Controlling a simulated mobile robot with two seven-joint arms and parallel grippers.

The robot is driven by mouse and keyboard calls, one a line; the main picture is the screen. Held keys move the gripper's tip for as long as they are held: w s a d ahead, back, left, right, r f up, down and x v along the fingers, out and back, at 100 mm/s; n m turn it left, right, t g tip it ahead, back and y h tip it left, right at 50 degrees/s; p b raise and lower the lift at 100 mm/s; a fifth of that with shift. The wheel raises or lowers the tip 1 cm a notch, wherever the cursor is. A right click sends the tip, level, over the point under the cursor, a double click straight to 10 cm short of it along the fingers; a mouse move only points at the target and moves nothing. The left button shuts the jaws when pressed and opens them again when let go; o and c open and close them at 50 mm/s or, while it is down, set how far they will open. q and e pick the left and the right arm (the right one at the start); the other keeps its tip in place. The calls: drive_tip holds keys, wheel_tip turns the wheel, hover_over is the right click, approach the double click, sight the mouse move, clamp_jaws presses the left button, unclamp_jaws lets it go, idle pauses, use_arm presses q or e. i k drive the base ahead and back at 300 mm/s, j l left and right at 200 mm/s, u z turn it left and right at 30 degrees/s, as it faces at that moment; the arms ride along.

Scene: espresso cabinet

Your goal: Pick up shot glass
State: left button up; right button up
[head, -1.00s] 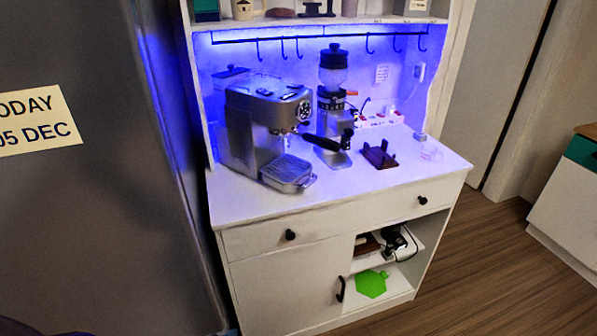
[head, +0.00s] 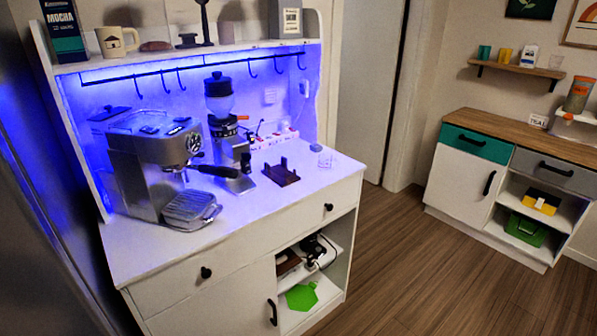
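A small clear glass (head: 325,158), which looks like the shot glass, stands on the right end of the white cabinet top (head: 250,218). It is to the right of a dark brown wooden stand (head: 282,174) and is faint against the white surface. Neither of my grippers shows in the head view.
An espresso machine (head: 150,165) and a coffee grinder (head: 222,120) stand on the cabinet top. A shelf (head: 200,50) with a mug (head: 117,41) runs above. Open wooden floor (head: 390,240) lies to the right, before a second cabinet (head: 458,185).

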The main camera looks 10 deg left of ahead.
sight(329, 164)
drive_tip(key=i+l, duration=0.2)
drive_tip(key=i, duration=0.25)
drive_tip(key=i+l, duration=0.15)
drive_tip(key=i, duration=0.25)
drive_tip(key=i+l+u, duration=0.2)
drive_tip(key=i, duration=0.2)
drive_tip(key=i+l+u, duration=0.15)
drive_tip(key=i+l, duration=0.2)
drive_tip(key=i+u, duration=0.1)
drive_tip(key=u, duration=0.9)
